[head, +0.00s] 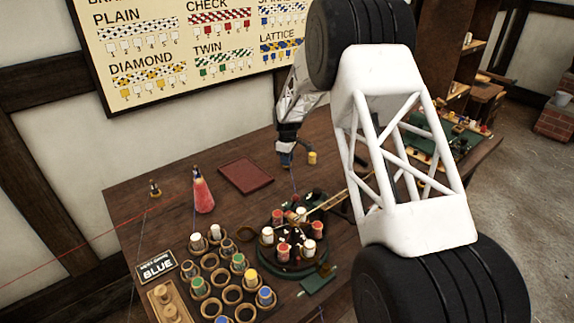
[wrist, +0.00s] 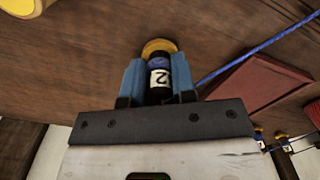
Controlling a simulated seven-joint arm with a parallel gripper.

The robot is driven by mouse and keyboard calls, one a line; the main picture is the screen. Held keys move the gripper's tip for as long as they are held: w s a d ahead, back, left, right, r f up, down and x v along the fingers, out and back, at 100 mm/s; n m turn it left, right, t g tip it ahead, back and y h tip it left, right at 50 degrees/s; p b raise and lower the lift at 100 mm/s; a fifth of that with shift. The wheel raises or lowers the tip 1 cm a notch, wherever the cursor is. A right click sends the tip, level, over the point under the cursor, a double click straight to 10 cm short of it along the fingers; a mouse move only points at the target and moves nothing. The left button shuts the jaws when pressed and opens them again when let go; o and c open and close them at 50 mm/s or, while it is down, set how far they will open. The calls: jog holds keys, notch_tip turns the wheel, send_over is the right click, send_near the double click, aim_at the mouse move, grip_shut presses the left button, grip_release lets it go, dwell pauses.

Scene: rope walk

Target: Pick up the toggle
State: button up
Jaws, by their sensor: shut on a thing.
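My gripper (wrist: 160,82) is shut on the toggle (wrist: 159,48), a short dark piece with a tan round end, a blue band and a white label marked 2. The blue fingers press on both its sides. A blue cord (wrist: 245,48) runs close by it to the upper right in the wrist view. In the head view my gripper (head: 286,155) is at the middle of the table, just left of a small yellow spool (head: 312,158). The toggle is too small to make out there, and I cannot tell its height above the table.
A dark red mat (head: 245,176) lies left of my gripper. A red cone (head: 203,192) stands farther left. In front are a round dark stand (head: 290,268) with several bobbins, a rack of rings (head: 232,295) with spools, and a BLUE sign (head: 156,268). The wall board (head: 190,45) is behind.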

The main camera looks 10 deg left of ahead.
jog(key=shift+r, duration=0.15)
jog(key=shift+r, duration=1.5)
jog(key=shift+s+r, duration=0.15)
jog(key=shift+s, duration=0.1)
jog(key=s+d, duration=0.1)
jog(key=s, duration=0.4)
jog(key=s+d+r, duration=0.1)
jog(key=s+d, duration=0.1)
jog(key=s, duration=0.2)
jog(key=s+d, duration=0.1)
jog(key=s, duration=0.4)
jog(key=shift+s+d+r, duration=0.2)
jog(key=shift+s+d, duration=0.15)
jog(key=shift+d, duration=0.05)
